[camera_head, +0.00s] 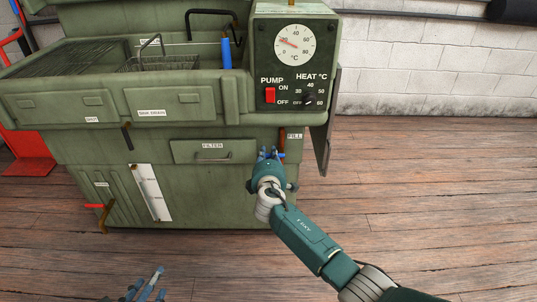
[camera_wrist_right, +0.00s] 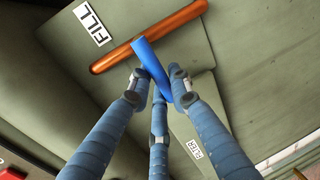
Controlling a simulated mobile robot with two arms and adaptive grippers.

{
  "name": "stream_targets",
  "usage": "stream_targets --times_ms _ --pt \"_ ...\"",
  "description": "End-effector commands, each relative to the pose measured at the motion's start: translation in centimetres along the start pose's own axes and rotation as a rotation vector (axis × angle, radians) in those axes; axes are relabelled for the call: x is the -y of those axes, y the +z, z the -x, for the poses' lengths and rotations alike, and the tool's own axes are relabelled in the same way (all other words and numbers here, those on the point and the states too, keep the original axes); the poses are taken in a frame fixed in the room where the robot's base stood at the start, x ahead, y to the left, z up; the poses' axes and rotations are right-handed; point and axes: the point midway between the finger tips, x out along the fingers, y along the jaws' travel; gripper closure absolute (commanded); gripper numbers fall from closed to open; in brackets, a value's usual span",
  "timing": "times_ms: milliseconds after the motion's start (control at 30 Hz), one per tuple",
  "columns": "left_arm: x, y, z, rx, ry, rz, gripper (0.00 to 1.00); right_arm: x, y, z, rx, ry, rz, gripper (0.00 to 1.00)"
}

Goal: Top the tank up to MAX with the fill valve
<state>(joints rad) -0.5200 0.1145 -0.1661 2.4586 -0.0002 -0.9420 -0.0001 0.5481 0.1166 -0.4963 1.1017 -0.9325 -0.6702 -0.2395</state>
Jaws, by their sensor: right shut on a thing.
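The fill valve's blue lever (camera_wrist_right: 152,68) crosses a copper pipe (camera_wrist_right: 140,38) beside the FILL label (camera_wrist_right: 90,24) in the right wrist view. My right gripper (camera_wrist_right: 160,85) has its three fingers closed around the lower part of this lever. In the head view the right gripper (camera_head: 270,156) is at the cabinet front, below the FILL label (camera_head: 294,136), and largely hides the lever. The tank's level gauge (camera_head: 152,192) is a white strip with a tube at the lower left; its marks and level are too small to read. My left gripper (camera_head: 147,286) is open and empty at the bottom edge.
The green washer cabinet has a FILTER drawer (camera_head: 213,151) left of my right gripper. A red-handled valve (camera_head: 95,206) sticks out at the lower left. Above are the red pump switch (camera_head: 270,96) and heat knob (camera_head: 308,100). The wooden floor in front is clear.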

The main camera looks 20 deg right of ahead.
Motion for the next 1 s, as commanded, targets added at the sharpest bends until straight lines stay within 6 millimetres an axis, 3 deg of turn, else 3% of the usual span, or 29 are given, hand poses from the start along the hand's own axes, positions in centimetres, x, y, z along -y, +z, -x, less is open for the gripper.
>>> stream_targets --times_ms 67,100,200,633,767,1000 --pt "0.0 0.0 0.0 0.0 0.0 0.0 0.62 0.3 0.0 0.1 0.0 -0.004 0.003 1.0" --pt "0.0 0.0 0.0 0.0 0.0 0.0 0.62 0.3 0.0 0.1 0.0 -0.004 0.003 0.8" --pt "0.0 0.0 0.0 -0.001 0.0 0.0 0.62 0.3 0.0 0.1 0.0 -0.004 0.003 0.62" --pt "-0.1 -0.1 0.1 -0.003 0.001 0.0 0.62 0.2 0.0 0.9 -0.001 -0.001 0.001 0.62" --pt "0.0 -0.1 0.0 -0.002 0.001 0.0 0.62 0.2 0.0 2.9 -0.002 -0.002 -0.001 0.62" --pt "0.0 -0.1 0.0 -0.002 0.001 0.0 0.62 0.3 -0.1 8.0 -0.003 -0.003 -0.001 0.62"
